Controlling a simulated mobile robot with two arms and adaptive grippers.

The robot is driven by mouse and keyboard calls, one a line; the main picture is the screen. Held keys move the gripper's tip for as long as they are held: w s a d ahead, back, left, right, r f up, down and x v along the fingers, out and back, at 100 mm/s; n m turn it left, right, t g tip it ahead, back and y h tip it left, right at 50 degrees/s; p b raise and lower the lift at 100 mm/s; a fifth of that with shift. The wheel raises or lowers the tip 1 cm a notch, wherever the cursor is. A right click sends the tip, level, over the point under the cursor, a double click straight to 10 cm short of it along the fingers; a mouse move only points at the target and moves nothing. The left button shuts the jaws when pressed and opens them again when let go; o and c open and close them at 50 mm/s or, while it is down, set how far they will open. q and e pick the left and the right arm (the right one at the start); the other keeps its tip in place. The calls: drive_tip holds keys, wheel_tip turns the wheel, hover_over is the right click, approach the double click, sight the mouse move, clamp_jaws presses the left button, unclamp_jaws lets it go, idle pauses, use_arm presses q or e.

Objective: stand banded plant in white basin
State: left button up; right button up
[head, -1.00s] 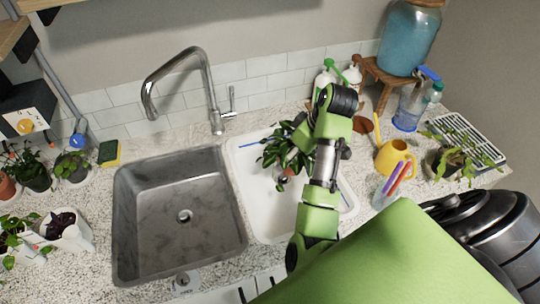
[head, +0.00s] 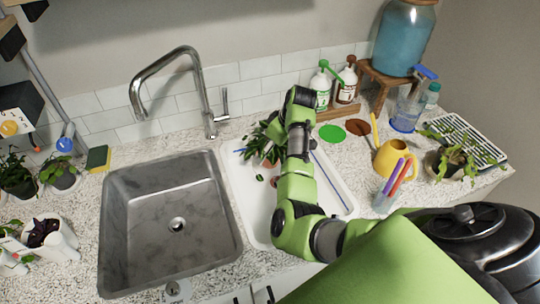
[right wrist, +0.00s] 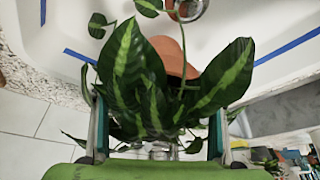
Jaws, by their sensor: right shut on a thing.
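The banded plant (head: 262,142) has dark green leaves with pale yellow-green bands and a terracotta pot. In the head view it is at the back left of the white basin (head: 246,215), partly behind my right arm. My right gripper (right wrist: 157,137) is shut on the plant; its fingers stand on both sides of the leaves (right wrist: 130,75). The terracotta pot (right wrist: 172,58) shows behind the leaves, and its base is hidden, so I cannot tell whether it touches the basin floor. The basin also shows in the right wrist view (right wrist: 60,25), with blue strips. My left gripper is out of view.
A grey sink (head: 170,190) and faucet (head: 205,90) lie left of the basin. Right of it are a yellow watering can (head: 392,160), a marker cup (head: 384,202) and a green disc (head: 332,132). Soap bottles (head: 322,90) stand behind. Potted plants (head: 60,175) stand at left.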

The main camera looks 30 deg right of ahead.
sight(273, 152)
wheel_tip(273, 152, down, 2)
drive_tip(key=shift+f+p, duration=0.1)
drive_tip(key=shift+p, duration=0.35)
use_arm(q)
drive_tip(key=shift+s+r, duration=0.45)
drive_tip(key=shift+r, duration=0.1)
use_arm(e)
drive_tip(key=shift+f, duration=0.35)
drive_tip(key=shift+f, duration=0.1)
drive_tip(key=o, duration=1.5)
drive_tip(key=shift+f, duration=0.1)
drive_tip(key=shift+s, duration=0.1)
drive_tip(key=shift+r, duration=0.45)
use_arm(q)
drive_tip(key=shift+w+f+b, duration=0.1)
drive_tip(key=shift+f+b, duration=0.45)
use_arm(e)
drive_tip(key=v, duration=1.1)
drive_tip(key=shift+s+r, duration=0.15)
drive_tip(key=shift+r, duration=0.05)
